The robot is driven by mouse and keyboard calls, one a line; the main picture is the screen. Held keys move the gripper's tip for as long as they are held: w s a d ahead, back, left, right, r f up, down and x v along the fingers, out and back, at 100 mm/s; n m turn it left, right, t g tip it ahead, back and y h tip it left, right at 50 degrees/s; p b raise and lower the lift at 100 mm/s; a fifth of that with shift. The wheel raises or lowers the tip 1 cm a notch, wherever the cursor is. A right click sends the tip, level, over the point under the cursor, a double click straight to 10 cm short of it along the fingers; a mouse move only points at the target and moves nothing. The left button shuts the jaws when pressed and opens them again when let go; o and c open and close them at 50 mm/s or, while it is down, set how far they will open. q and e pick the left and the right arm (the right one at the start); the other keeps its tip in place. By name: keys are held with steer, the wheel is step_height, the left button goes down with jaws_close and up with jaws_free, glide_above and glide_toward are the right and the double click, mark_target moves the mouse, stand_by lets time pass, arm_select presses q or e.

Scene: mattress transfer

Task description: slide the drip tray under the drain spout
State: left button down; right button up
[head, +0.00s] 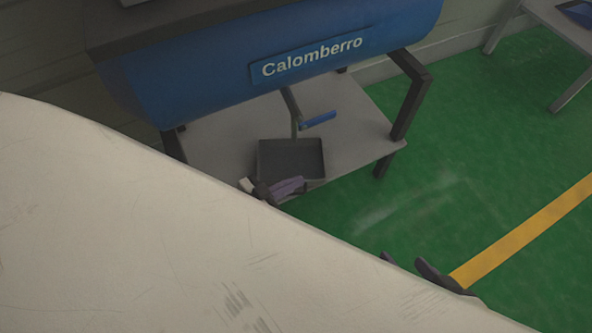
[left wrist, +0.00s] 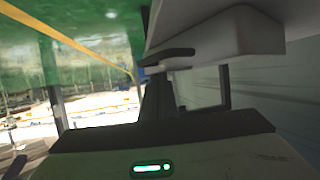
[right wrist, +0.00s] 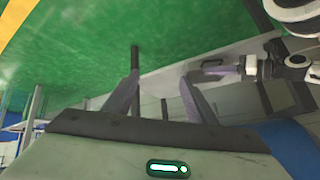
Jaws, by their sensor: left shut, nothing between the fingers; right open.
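The drip tray (head: 291,160) is dark, square and shallow. It lies on the grey shelf under the blue tank. The drain spout (head: 292,110), a thin grey pipe with a blue lever (head: 318,120), comes down from the tank; its lower end meets the tray's back edge in the head view. I cannot tell whether it is above the tray. My left gripper (head: 288,187) is shut and empty at the tray's near edge; contact is unclear. My right gripper (head: 418,270) is open and empty, right of the shelf, partly hidden; its spread fingers show in the right wrist view (right wrist: 162,95).
A large off-white scuffed surface (head: 150,230) fills the lower left of the head view and hides both arms. The shelf (head: 225,140) has dark legs, and the blue tank (head: 200,75) hangs over it. Green floor (head: 450,190) with a yellow stripe (head: 525,232) is clear at right.

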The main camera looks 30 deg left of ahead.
arm_select(q)
steer(key=shift+w+r, duration=0.1)
steer(key=shift+r, duration=0.15)
steer(key=shift+s+r, duration=0.15)
steer(key=shift+s, duration=0.05)
steer(key=p+v, duration=0.2)
steer(key=v, duration=0.4)
steer(key=shift+s+a, duration=0.25)
steer(key=shift+s, duration=0.2)
arm_select(e)
steer(key=shift+s+d+r+m+t+h, duration=0.2)
steer(key=shift+d+r+m+t, duration=0.15)
steer(key=shift+d, duration=0.2)
steer(key=shift+s+d+r+m+t+h, duration=0.1)
steer(key=shift+d+r+m+t+h, duration=0.15)
steer(key=shift+d+t, duration=0.25)
